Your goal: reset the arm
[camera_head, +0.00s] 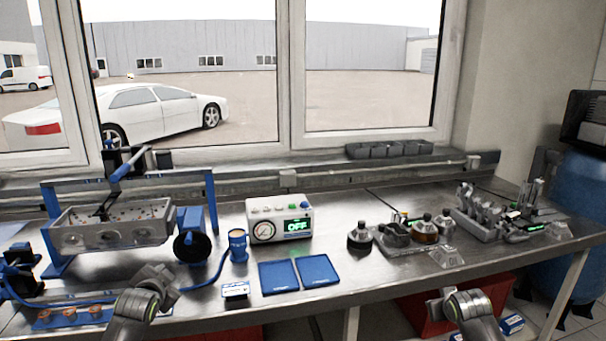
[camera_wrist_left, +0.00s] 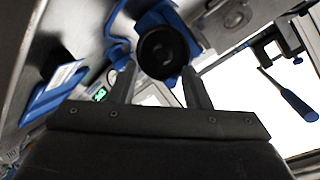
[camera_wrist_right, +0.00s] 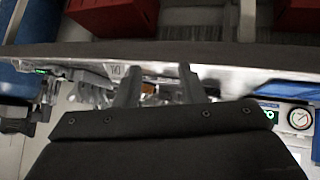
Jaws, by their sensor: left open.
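My left gripper (camera_head: 157,282) is over the front left of the steel workbench. Its two fingers stand apart with nothing between them in the left wrist view (camera_wrist_left: 160,88); a round black part shows beyond the tips. My right gripper (camera_head: 450,285) is at the bench's front edge on the right. Its fingers are also apart and look empty in the right wrist view (camera_wrist_right: 160,85). My right forearm stands low at the front, beside the bench edge.
The bench (camera_head: 345,285) holds an engine block (camera_head: 115,228) in a blue stand, a blue cup (camera_head: 238,246), a control box (camera_head: 279,220) reading OFF, two blue trays (camera_head: 318,271), and a parts tray (camera_head: 390,243). Red bins (camera_head: 480,295) stand below. Bare bench lies front centre.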

